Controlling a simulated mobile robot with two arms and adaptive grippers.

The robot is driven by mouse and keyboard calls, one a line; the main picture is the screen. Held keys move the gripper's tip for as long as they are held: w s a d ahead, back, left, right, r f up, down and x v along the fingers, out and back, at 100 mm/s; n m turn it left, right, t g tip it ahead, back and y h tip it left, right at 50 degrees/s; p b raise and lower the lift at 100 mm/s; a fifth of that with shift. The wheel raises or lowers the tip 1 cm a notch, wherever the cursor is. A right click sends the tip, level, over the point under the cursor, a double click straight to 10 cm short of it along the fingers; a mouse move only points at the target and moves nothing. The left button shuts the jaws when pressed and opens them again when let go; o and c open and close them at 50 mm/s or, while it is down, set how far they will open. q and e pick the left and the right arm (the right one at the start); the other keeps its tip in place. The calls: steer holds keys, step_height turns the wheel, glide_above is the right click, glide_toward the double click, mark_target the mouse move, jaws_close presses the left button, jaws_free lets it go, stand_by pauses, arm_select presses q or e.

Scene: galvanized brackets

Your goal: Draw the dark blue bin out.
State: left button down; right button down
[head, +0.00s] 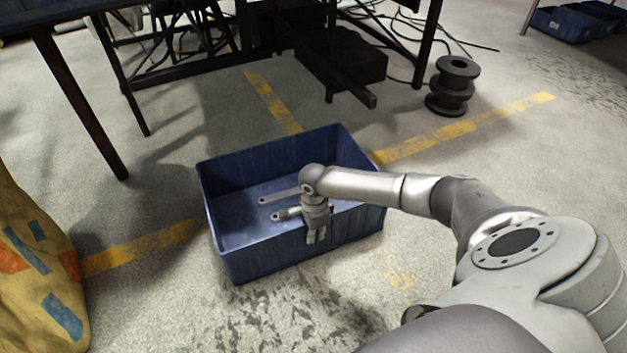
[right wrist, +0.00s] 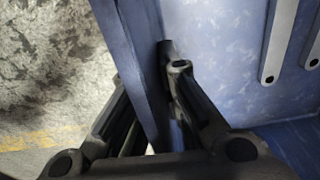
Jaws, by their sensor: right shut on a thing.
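The dark blue bin (head: 262,262) stands on the concrete floor in the middle of the head view, open at the top. Galvanized brackets (head: 279,197) lie flat on its bottom, partly hidden by my arm; two also show in the right wrist view (right wrist: 281,38). My right gripper (head: 316,235) points down at the bin's near wall. In the right wrist view its fingers straddle the bin wall (right wrist: 128,60), one inside and one outside, shut on it. My left gripper is in neither view.
A dark table (head: 82,110) with thin legs and cables beneath stands behind the bin. A black spool (head: 452,86) stands back right. A yellow patterned sack (head: 35,270) is at left. Other blue bins (head: 572,24) sit far right. Floor in front of the bin is clear.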

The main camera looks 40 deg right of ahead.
steer(key=c, duration=1.5)
jaws_free()
steer(key=shift+c, duration=0.2)
step_height(320, 180, up, 12)
